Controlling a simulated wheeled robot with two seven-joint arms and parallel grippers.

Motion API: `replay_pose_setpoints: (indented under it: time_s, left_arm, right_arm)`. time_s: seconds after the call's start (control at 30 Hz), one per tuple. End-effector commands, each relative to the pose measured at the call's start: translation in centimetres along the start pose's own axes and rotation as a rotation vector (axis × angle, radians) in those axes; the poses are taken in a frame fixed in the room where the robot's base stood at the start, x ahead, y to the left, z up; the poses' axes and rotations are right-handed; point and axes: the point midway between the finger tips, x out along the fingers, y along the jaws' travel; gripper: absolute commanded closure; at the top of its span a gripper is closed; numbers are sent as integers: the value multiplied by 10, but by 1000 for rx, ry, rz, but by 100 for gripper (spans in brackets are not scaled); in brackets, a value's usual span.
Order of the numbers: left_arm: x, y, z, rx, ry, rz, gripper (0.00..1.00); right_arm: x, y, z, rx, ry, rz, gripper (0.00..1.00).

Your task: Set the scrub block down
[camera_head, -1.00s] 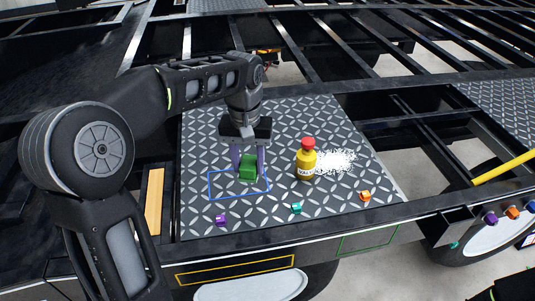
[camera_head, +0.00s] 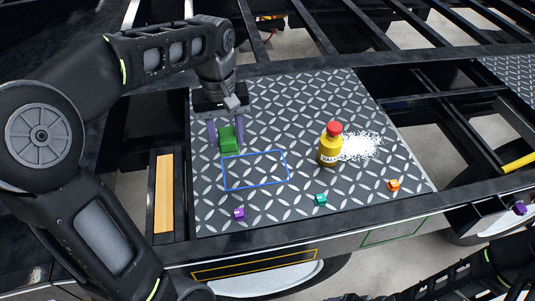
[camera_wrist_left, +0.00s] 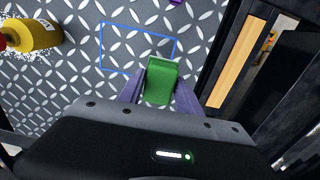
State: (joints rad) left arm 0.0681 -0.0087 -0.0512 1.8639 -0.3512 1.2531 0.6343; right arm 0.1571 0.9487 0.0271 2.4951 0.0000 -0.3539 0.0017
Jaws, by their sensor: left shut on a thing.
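The scrub block is a green block (camera_head: 229,141), gripped between the purple fingers of my left gripper (camera_head: 226,133). In the head view it is beside the far left corner of a blue rectangle outline (camera_head: 255,170) on the diamond-patterned metal plate (camera_head: 290,105). In the left wrist view, the green block (camera_wrist_left: 160,82) shows between the fingers and overlaps a corner of the blue outline (camera_wrist_left: 101,45). I cannot tell whether its underside touches the plate. Part of my right arm shows at the lower right; its gripper is not seen.
A yellow bottle with a red cap (camera_head: 330,146) stands on the plate beside spilled white powder (camera_head: 360,146). Small purple (camera_head: 239,214), teal (camera_head: 321,200) and orange (camera_head: 394,185) pieces lie near the front edge. The inside of the blue outline is clear.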

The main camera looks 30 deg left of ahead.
Motion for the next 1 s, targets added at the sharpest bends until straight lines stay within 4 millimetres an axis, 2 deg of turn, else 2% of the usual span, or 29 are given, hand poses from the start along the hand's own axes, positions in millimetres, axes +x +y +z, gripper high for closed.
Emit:
replay_pose_setpoints:
  time_s: [0.37,0.77,1.0]
  left_arm:
    - [56,-2,1,0,-4,-3,97]
    - [64,-2,0,0,-2,-2,97]
    - [94,-2,1,1,-4,-2,97]
  right_arm:
    - [-4,-1,0,1,-1,1,23]
    - [-4,-1,0,1,-1,2,23]
    - [-7,-2,1,2,-2,2,23]
